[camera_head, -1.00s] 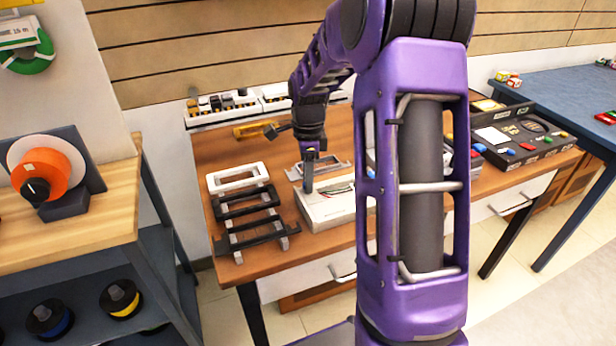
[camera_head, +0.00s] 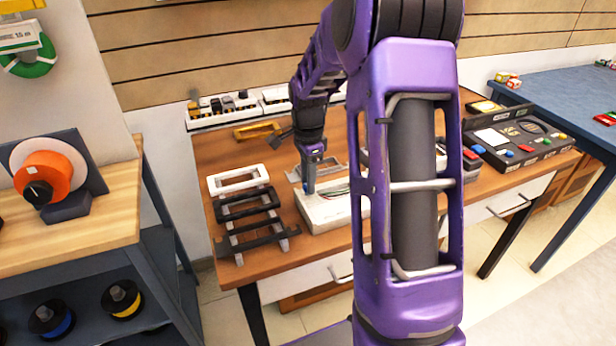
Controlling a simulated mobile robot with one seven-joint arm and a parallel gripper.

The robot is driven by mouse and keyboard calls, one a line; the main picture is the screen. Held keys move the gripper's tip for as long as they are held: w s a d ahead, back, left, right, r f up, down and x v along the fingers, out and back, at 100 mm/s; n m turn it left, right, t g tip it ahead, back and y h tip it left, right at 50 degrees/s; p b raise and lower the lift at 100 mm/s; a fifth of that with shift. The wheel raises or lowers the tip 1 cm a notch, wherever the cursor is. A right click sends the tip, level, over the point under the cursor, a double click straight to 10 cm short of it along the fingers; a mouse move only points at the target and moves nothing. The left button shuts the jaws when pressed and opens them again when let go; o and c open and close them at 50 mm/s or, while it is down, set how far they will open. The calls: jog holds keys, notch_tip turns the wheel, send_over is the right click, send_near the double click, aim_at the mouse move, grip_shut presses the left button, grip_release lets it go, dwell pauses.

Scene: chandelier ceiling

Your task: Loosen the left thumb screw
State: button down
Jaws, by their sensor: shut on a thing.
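My gripper (camera_head: 309,188) points down at the left end of a pale box-like unit (camera_head: 325,216) on the wooden workbench. Its fingers are shut and their tips meet the top of the unit there. The left thumb screw is not seen apart from the fingers; it is hidden or too small to tell. Thin coloured wires show on the unit's top, right of the fingers. My purple arm covers the unit's right end, so a right thumb screw is not in view.
A rack with white and black handle-like frames (camera_head: 250,212) stands left of the unit. A grey frame (camera_head: 322,168) lies behind it. A yellow tool (camera_head: 257,130) and white trays (camera_head: 222,107) lie at the back. A black panel with coloured buttons (camera_head: 517,140) is on the right.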

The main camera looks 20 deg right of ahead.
jog(key=n+p, duration=0.1)
jog(key=n, duration=0.3)
jog(key=shift+r+n, duration=0.1)
jog(key=shift+n, duration=0.3)
jog(key=n+p, duration=0.1)
jog(key=n, duration=0.2)
jog(key=shift+n, duration=0.3)
jog(key=n+p, duration=0.1)
jog(key=n, duration=0.3)
jog(key=shift+n, duration=0.3)
jog(key=n+p, duration=0.1)
jog(key=n, duration=0.2)
jog(key=shift+n, duration=0.3)
jog(key=n+p, duration=0.1)
jog(key=n, duration=0.4)
jog(key=shift+p, duration=0.35)
jog(key=n+p, duration=0.1)
jog(key=n, duration=0.4)
jog(key=shift+n, duration=0.3)
jog(key=c, duration=0.6)
grip_release()
